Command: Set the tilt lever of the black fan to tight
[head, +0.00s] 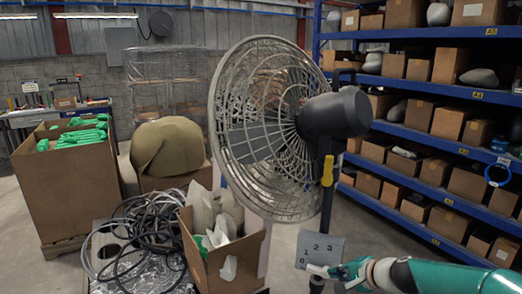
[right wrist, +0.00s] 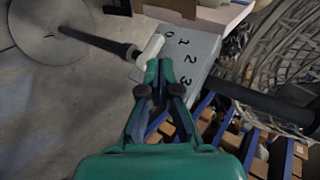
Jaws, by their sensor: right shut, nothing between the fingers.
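The black fan (head: 335,114) has a round wire cage (head: 262,130) facing left and stands on a dark pole. A yellow lever (head: 327,171) sits at the joint below the motor, its long side roughly upright along the pole; I cannot read a tight mark. A grey switch box (head: 325,246) numbered 0 to 3 is lower on the pole. It also shows in the right wrist view (right wrist: 196,47), with a white knob (right wrist: 150,50). My right gripper (head: 338,270) is shut and empty, its tips (right wrist: 159,66) close by the knob; contact is unclear. My left gripper is out of view.
A carton (head: 230,262) with crumpled paper and a heap of dark cables (head: 140,232) stand left of the pole. Blue shelving (head: 440,147) with cartons is behind on the right. The fan's round base (right wrist: 52,30) rests on open floor.

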